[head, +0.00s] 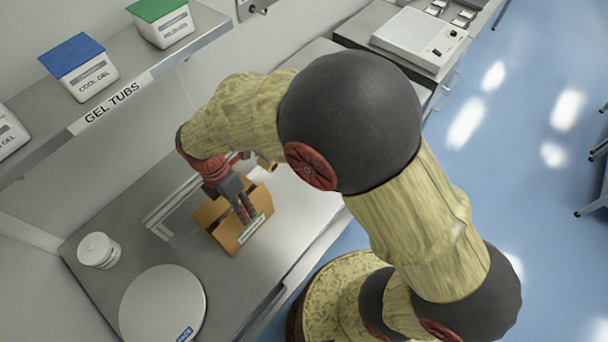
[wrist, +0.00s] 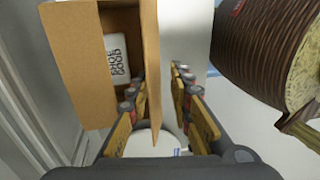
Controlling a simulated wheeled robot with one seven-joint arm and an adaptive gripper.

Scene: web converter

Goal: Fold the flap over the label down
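An open brown cardboard box (head: 222,232) sits on the metal counter under my gripper, with a pale label (head: 251,229) on its near right side. In the wrist view, the box (wrist: 72,50) is open and holds a white item (wrist: 117,58) with dark print. The flap (wrist: 152,60) on the box's right side in that view stands up, seen nearly edge-on. My gripper (wrist: 162,105) is open, its fingers apart on either side of the flap's lower end. In the head view my gripper (head: 245,208) partly covers the box opening. The label does not show in the wrist view.
A metal corner rail (head: 165,212) lies behind the box. A white tub (head: 98,251) and a round white plate (head: 160,308) stand at the left. The gel tub shelf (head: 110,104) runs above the counter. A white device (head: 418,40) stands at the back right.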

